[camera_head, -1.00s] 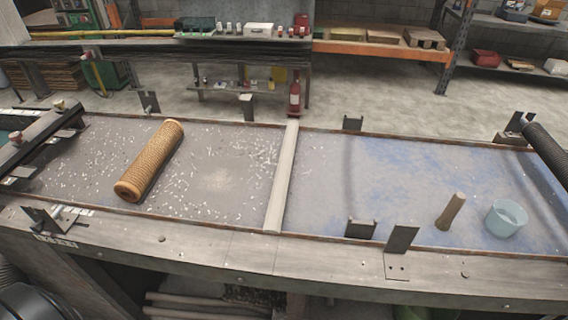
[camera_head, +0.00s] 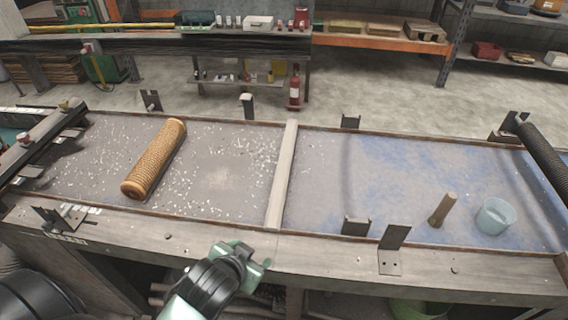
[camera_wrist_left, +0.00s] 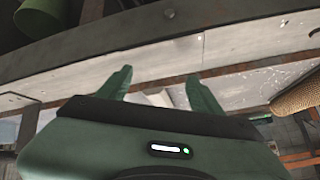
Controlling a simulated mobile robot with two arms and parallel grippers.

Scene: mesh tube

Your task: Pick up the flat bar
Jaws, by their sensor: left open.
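A long pale flat bar (camera_head: 283,175) lies across the middle of the table tray, running from the back rim to the front rim. My left gripper (camera_head: 241,254) is at the table's front edge, just in front and to the left of the bar's near end, and apart from it. In the left wrist view my left gripper (camera_wrist_left: 159,75) has its two green fingers spread with nothing held. A pale piece, likely the bar's end (camera_wrist_left: 160,97), shows between and beyond the fingers, partly hidden by the gripper body. My right gripper is not in view.
A tan mesh tube (camera_head: 155,158) lies in the tray's left part among white flecks. A wooden stub (camera_head: 441,211) and a translucent cup (camera_head: 495,216) stand at the right. Upright metal brackets (camera_head: 394,249) line the table's edges.

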